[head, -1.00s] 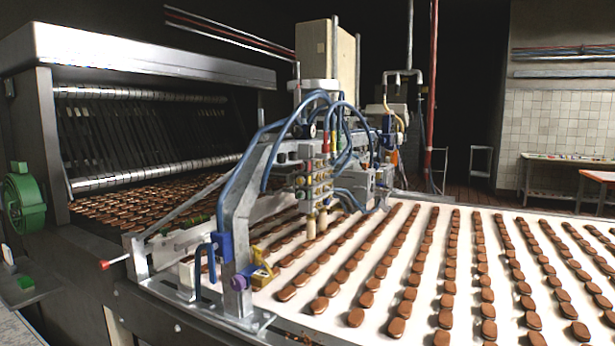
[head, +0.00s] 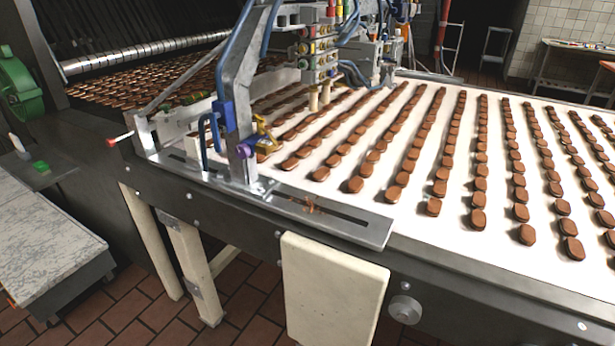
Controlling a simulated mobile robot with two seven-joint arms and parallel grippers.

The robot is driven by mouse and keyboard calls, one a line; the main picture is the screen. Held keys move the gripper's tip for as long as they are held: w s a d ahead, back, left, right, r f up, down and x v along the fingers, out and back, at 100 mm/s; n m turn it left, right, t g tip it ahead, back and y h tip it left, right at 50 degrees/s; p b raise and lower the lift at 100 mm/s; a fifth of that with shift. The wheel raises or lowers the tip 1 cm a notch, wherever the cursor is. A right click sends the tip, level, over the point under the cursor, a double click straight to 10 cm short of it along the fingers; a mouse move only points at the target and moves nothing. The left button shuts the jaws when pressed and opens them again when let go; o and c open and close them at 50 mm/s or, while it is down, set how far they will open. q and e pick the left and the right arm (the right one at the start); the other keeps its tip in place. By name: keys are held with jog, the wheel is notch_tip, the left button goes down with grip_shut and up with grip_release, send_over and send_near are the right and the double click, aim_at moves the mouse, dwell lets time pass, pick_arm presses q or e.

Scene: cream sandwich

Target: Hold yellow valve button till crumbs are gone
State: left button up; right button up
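A yellow valve part (head: 264,136) is mounted low on the metal frame post at the conveyor's near left edge, beside a purple knob (head: 245,149) and a blue fitting (head: 225,115). Whether the yellow part is pressed cannot be told. A small patch of brown crumbs (head: 311,206) lies on the slotted metal plate (head: 365,232) along the conveyor's near edge. Neither of my grippers shows in the head view.
Rows of brown biscuits lie on the white conveyor belt (head: 408,235). A cream panel (head: 333,290) hangs on the near side. A marble-topped table (head: 45,225) stands at left. A red-tipped rod (head: 121,138) sticks out left of the frame. Tiled floor (head: 250,300) shows below.

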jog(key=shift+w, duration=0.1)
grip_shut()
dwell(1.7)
